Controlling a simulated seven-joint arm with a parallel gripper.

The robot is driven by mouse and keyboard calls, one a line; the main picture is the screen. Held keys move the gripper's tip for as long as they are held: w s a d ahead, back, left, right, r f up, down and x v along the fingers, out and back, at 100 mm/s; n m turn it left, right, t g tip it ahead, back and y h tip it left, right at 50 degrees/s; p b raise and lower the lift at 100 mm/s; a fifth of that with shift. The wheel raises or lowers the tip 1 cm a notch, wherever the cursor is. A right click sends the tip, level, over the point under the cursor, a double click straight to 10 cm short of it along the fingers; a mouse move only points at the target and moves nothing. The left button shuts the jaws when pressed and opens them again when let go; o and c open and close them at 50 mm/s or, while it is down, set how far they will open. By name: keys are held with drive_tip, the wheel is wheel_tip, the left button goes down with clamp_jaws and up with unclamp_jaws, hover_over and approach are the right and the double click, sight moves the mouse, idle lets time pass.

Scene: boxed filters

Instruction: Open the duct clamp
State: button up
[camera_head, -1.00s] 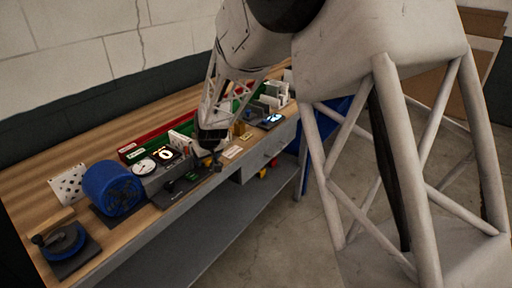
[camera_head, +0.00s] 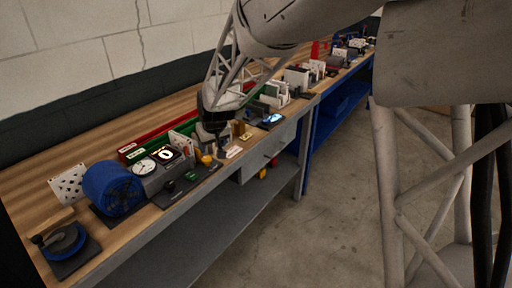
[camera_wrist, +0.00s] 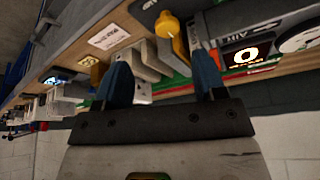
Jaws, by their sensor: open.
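A yellow lever-like part (camera_head: 206,159) stands at the right end of the grey unit with the gauge. It also shows in the wrist view (camera_wrist: 172,32), between and beyond my blue fingers. It may belong to the duct clamp; I cannot tell for sure. My gripper (camera_wrist: 161,62) is open, with nothing visible held between its fingers. In the head view my gripper (camera_head: 213,142) is over the bench right beside the yellow part; contact cannot be told.
The grey unit (camera_head: 160,178) carries a dial and a lit display. Black and green knobs (camera_head: 190,177) stand in front. A blue drum (camera_head: 113,188) is at left, white boxes (camera_head: 273,95) at right. A green rail runs behind. The floor in front is clear.

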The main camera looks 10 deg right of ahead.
drive_tip(key=s+d+r+m, duration=0.1)
drive_tip(key=s+d+r, duration=0.3)
drive_tip(key=s+d, duration=0.2)
drive_tip(key=s+d+r+m, duration=0.1)
drive_tip(key=s+d+r, duration=0.3)
drive_tip(key=s, duration=0.7)
drive_tip(key=shift+d+r+g+h, duration=0.3)
drive_tip(key=shift+d+r+h, duration=0.1)
drive_tip(key=shift+d, duration=0.55)
drive_tip(key=s+d+m, duration=0.1)
drive_tip(key=s+d, duration=0.2)
drive_tip(key=s, duration=0.5)
drive_tip(key=s+d, duration=0.3)
drive_tip(key=s, duration=0.5)
drive_tip(key=s+d+m+h, duration=0.1)
drive_tip(key=s+d, duration=0.2)
drive_tip(key=s, duration=0.4)
drive_tip(key=shift+s+r+m+g, duration=0.3)
drive_tip(key=shift+s+r+g, duration=0.1)
drive_tip(key=shift+r, duration=0.05)
